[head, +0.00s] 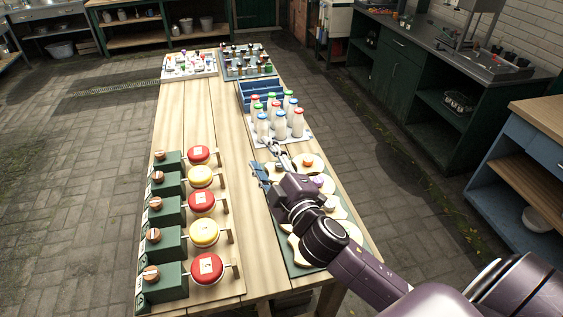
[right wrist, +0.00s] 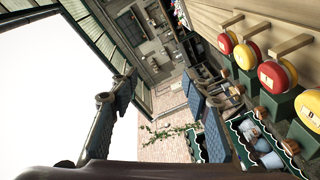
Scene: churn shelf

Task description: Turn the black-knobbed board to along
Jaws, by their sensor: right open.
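Several cream boards lie on a green mat (head: 302,270) at the right side of the table in the head view. The far board (head: 316,168) has an orange knob, and one nearer has a purple knob. My right arm covers much of the other boards, and I cannot make out a black knob. My right gripper (head: 267,162) is open and empty, at the left of the far boards and apart from them as far as I can tell. Its spread fingers (right wrist: 168,108) show in the right wrist view with nothing between them. My left gripper is out of view.
A tray of bottles (head: 301,137) with a blue crate (head: 262,92) stands beyond the boards. Green blocks with red and yellow discs (head: 203,201) line the table's left side. Two trays of small items stand at the far end. The table's middle strip is clear.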

